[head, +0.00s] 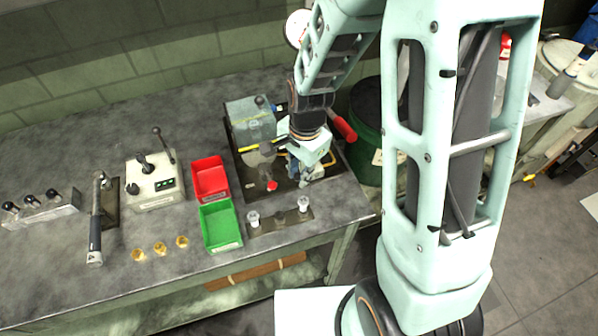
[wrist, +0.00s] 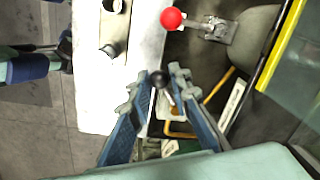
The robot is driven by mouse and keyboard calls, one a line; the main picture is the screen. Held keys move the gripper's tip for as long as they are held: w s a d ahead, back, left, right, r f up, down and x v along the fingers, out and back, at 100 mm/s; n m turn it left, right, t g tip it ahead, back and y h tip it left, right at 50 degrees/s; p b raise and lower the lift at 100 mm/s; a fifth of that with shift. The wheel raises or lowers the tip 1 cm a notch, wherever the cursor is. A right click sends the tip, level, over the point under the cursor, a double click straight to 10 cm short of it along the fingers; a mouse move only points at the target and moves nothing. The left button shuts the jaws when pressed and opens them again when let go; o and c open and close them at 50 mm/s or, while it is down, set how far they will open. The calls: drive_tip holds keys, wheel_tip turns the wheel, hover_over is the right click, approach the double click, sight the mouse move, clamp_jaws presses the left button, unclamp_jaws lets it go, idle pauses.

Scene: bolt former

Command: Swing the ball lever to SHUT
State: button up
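A lever with a dark ball (wrist: 160,79) on a thin rod shows in the wrist view, between the fingertips of my gripper (wrist: 163,80). The fingers are apart, with a small gap showing around the ball, and I cannot tell whether either touches it. In the head view my gripper (head: 305,170) is over the right side of the grey machine's dark base, and it hides the lever there. No SHUT marking is readable.
The grey machine (head: 250,125) stands behind and left of my gripper. A red ball knob (wrist: 171,18) on a metal bracket is close by. A yellow bar (wrist: 272,52) borders the right. Red (head: 210,178) and green bins (head: 220,226) stand left. A green drum (head: 375,160) stands right.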

clamp_jaws()
drive_tip(key=shift+w+a+m+b, duration=0.2)
drive_tip(key=shift+a+m+b, duration=0.1)
drive_tip(key=shift+m, duration=0.3)
drive_tip(key=shift+w+a+m, duration=0.3)
drive_tip(key=shift+w+m, duration=0.15)
drive_tip(key=shift+m, duration=0.65)
drive_tip(key=o, duration=0.5)
unclamp_jaws()
